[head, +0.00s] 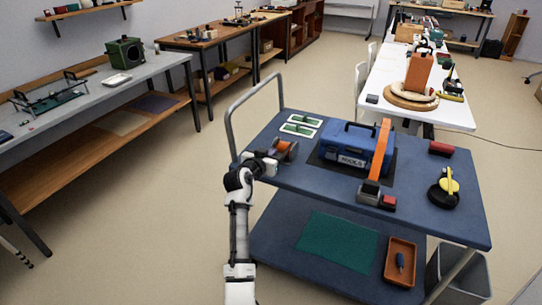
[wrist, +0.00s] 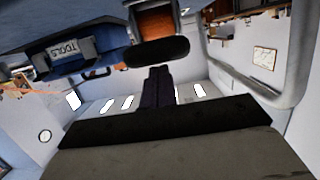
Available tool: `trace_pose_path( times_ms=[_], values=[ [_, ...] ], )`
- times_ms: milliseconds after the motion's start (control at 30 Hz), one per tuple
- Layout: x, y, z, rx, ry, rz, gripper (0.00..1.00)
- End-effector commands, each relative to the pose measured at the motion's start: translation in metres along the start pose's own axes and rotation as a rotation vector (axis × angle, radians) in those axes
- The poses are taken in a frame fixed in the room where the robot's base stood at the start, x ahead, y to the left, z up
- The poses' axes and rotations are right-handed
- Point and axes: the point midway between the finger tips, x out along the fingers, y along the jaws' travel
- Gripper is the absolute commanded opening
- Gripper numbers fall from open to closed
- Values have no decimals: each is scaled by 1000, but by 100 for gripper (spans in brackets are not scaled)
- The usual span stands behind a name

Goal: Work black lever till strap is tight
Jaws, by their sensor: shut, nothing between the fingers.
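A blue toolbox (head: 345,145) with a TOOLS label stands on a dark mat on the blue cart. An orange strap (head: 381,145) runs over its right part, down to a grey and dark buckle (head: 369,190) at the front. I cannot make out the black lever separately there. My gripper (head: 271,164) is shut and empty at the cart's left side, left of the toolbox and close to an orange reel (head: 285,148). In the wrist view its dark fingers (wrist: 158,72) are together, beside the reel (wrist: 155,22) and its black rim. The toolbox (wrist: 75,50) shows there too.
A red-topped block (head: 388,202) sits right of the buckle. A black-and-yellow tool (head: 446,188) and dark red block (head: 440,148) lie at the right. Green-and-white cards (head: 299,127) lie behind the reel. The cart handle (head: 232,125) rises at the left.

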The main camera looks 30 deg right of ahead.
Motion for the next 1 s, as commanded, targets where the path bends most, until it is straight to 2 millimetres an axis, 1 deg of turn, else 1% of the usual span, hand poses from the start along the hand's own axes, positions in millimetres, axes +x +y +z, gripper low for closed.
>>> trace_pose_path(
  times_ms=[33,100,1000],
  values=[
    [2,0,10,0,13,0,0],
    [2,-1,15,1,35,-1,0],
    [8,0,50,1,293,0,0]
  ],
)
